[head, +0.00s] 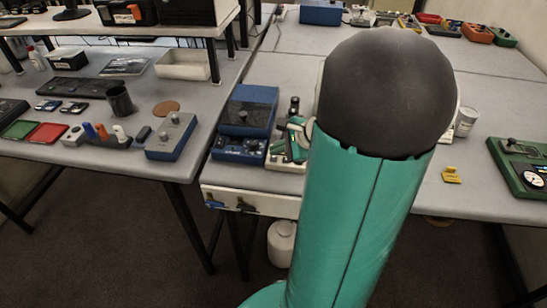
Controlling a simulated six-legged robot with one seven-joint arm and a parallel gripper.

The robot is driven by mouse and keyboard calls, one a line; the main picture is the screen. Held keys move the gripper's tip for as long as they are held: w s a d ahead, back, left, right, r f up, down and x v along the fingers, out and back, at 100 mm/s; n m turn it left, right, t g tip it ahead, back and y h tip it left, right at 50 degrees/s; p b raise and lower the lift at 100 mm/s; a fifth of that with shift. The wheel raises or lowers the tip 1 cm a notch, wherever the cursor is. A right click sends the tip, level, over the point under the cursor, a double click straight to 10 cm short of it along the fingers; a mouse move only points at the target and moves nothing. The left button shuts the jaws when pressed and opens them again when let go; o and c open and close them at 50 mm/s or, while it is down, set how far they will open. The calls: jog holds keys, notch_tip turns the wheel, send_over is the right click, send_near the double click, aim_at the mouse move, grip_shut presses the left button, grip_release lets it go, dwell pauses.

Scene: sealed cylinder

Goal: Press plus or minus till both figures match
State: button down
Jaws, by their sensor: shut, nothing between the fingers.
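My gripper is not in view; my own green arm link and its dark rounded joint fill the middle and right of the head view and hide what lies behind them. A blue instrument with a dark window (247,112) stands on the bench just left of my arm, with small controls along its lower front. I cannot make out any figures or plus and minus marks on it. A blue-and-grey control box (171,136) with small knobs stands on the left bench. Its markings are too small to read.
A green panel with a round dial (525,168) lies at the right edge. A small yellow piece (451,175) and a pale can (466,122) are right of my arm. A dark cup (121,100) stands on the left bench. A white jug (282,243) is on the floor.

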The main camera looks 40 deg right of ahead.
jog(key=shift+f, duration=0.1)
dwell(0.7)
jog(key=shift+f, duration=0.35)
jog(key=shift+f, duration=0.35)
dwell(0.8)
jog(key=shift+r, duration=0.8)
notch_tip(320, 180, up, 5)
dwell(0.6)
dwell(0.6)
